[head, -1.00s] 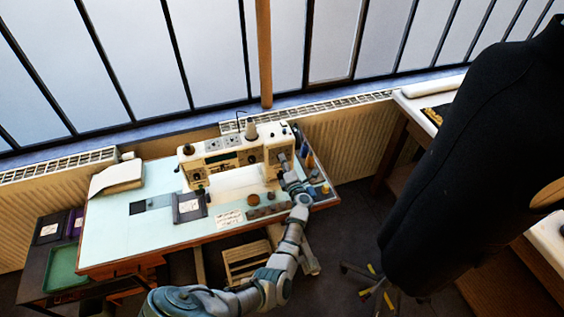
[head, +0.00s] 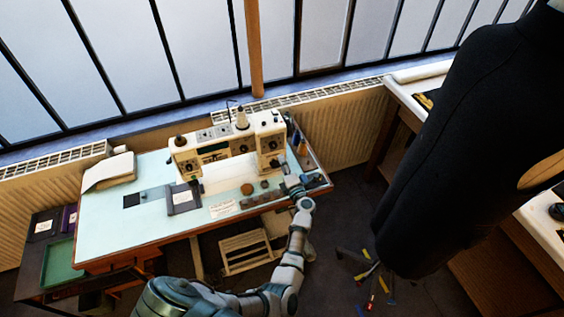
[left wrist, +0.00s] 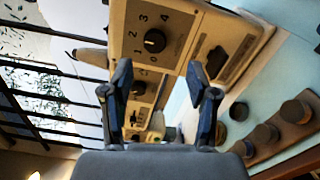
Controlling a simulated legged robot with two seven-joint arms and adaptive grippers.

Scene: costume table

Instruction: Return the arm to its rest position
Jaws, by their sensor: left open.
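My left gripper (head: 288,182) is over the right end of the sewing table (head: 110,228), in front of the right part of the sewing machine (head: 213,147). In the left wrist view its two dark fingers (left wrist: 163,95) stand wide apart with nothing between them. The cream machine with its numbered dial (left wrist: 155,40) shows behind and above the fingers. My left arm reaches up from the bottom of the head view. My right gripper is not in view.
A wooden strip with several spools (head: 262,198) lies along the table's front edge, beside the gripper. A black dress form (head: 455,150) stands to the right. A wooden crate (head: 247,252) sits under the table. Open floor lies between table and dress form.

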